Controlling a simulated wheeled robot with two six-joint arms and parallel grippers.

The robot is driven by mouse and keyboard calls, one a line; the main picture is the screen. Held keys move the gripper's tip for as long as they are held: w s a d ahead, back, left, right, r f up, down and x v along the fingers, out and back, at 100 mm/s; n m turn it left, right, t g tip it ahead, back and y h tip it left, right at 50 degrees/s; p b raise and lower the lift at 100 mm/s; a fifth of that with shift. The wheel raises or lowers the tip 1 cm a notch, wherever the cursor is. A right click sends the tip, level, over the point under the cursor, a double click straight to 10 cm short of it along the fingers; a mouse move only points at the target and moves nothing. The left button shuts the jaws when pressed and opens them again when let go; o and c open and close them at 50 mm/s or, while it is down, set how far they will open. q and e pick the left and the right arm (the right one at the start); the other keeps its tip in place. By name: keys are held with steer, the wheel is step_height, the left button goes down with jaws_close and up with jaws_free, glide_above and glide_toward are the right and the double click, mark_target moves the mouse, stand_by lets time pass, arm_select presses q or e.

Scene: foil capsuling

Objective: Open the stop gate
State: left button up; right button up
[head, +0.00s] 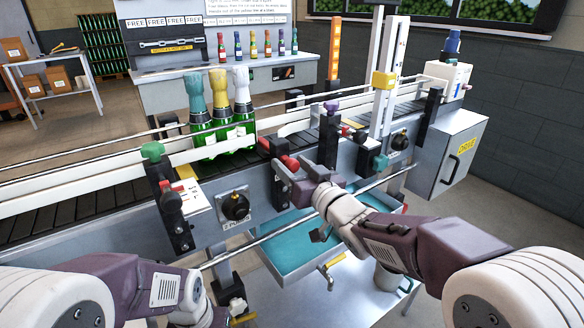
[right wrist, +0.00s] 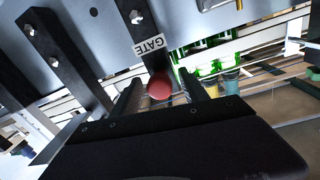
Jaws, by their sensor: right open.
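The stop gate's red knob (head: 291,163) shows on the front of the conveyor, just right of the bottles. In the right wrist view the red ball knob (right wrist: 160,87) sits beneath a white GATE label (right wrist: 149,44), between the two fingers. My right gripper (head: 283,179) is open around or just short of the knob; contact cannot be made out. It also shows in the right wrist view (right wrist: 163,90). Several green bottles, with teal (head: 195,92), yellow (head: 219,83) and white (head: 241,85) tops, stand on the conveyor. My left arm enters at the lower left; its gripper is out of view.
The conveyor (head: 62,215) runs diagonally behind the gripper, with guide rails and black posts. A black dial (head: 235,206) is left of the gripper. A teal tray (head: 285,248) lies below. A grey DRIVE box (head: 450,155) stands at the right.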

jaws_close()
stand_by(1.4)
